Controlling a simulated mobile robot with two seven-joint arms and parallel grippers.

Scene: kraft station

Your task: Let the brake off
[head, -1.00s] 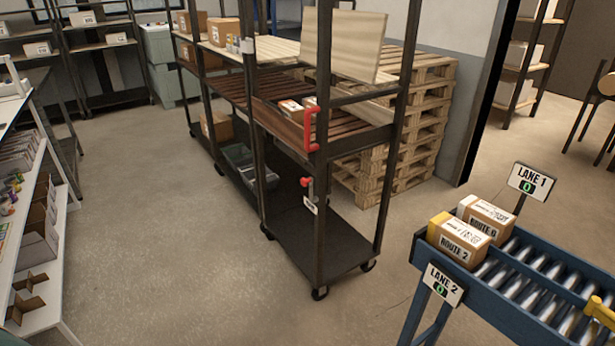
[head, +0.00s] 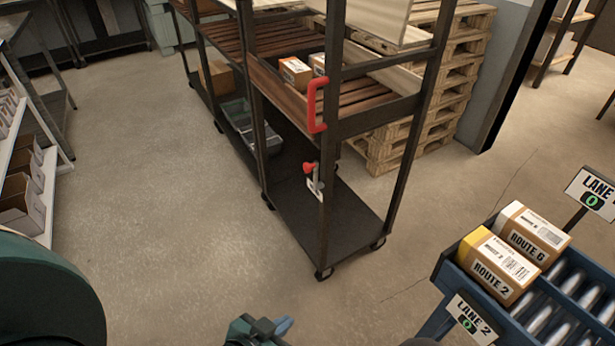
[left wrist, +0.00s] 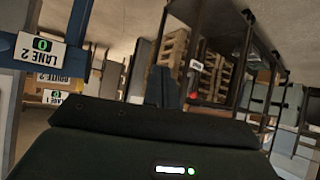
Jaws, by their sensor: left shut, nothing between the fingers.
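The brake lever (head: 311,172) has a red knob and a pale metal body, and is mounted low on the near corner post of the dark rolling cart (head: 325,225). A small white tag sits beside it; its print is too small to read in the head view. A red grab handle (head: 316,104) is higher on the same post. My left gripper (head: 268,328) shows at the bottom edge of the head view, in front of the cart and well apart from the lever. It is shut and empty. In the left wrist view, a small red spot (left wrist: 193,95) appears beside the finger. My right gripper is out of view.
The blue roller conveyor (head: 441,270) stands at the right with Route 2 (head: 496,267) and Route 6 (head: 532,236) boxes. Stacked pallets (head: 430,110) are behind the cart. A white shelf (head: 45,185) stands left. The floor left of the cart is clear.

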